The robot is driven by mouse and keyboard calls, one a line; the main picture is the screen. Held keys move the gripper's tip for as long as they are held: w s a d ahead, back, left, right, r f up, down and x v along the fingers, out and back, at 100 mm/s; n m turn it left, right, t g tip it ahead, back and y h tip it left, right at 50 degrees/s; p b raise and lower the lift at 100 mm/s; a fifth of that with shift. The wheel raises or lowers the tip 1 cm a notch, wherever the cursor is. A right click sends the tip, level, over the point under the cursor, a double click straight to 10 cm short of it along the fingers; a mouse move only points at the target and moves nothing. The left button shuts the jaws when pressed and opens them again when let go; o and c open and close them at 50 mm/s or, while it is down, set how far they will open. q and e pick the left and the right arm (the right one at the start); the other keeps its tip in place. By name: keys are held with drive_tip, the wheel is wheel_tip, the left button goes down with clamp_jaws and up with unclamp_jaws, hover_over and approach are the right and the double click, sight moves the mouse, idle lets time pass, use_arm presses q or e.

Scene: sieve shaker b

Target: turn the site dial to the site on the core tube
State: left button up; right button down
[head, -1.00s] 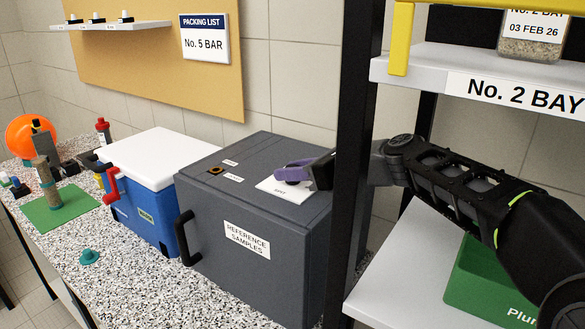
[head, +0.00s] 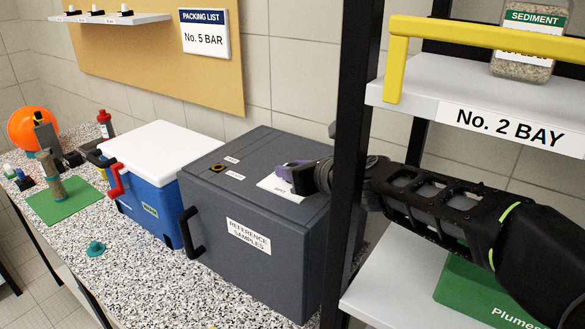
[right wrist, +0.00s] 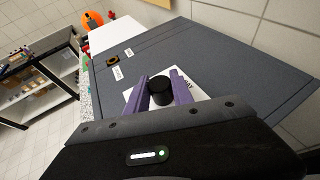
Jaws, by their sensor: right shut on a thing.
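The site dial is a black round knob (right wrist: 161,91) on a white plate (head: 279,188), on top of the grey reference samples box (head: 250,205). My right gripper (right wrist: 168,90) has its purple fingers on both sides of the knob and is shut on it. In the head view the right gripper (head: 290,171) covers the knob. My left gripper is not in view.
A black shelf post (head: 350,130) stands close beside my right arm. The shelf has a yellow bar (head: 480,35), a sediment jar (head: 525,45) and a green bin (head: 490,295). A blue cooler (head: 150,205) stands left of the grey box. A packing list (head: 205,34) reads No. 5 BAR.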

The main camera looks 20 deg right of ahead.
drive_tip(key=c, duration=1.1)
unclamp_jaws()
drive_tip(key=shift+p+v, duration=0.3)
drive_tip(key=shift+v, duration=3.55)
drive_tip(key=shift+f, duration=0.1)
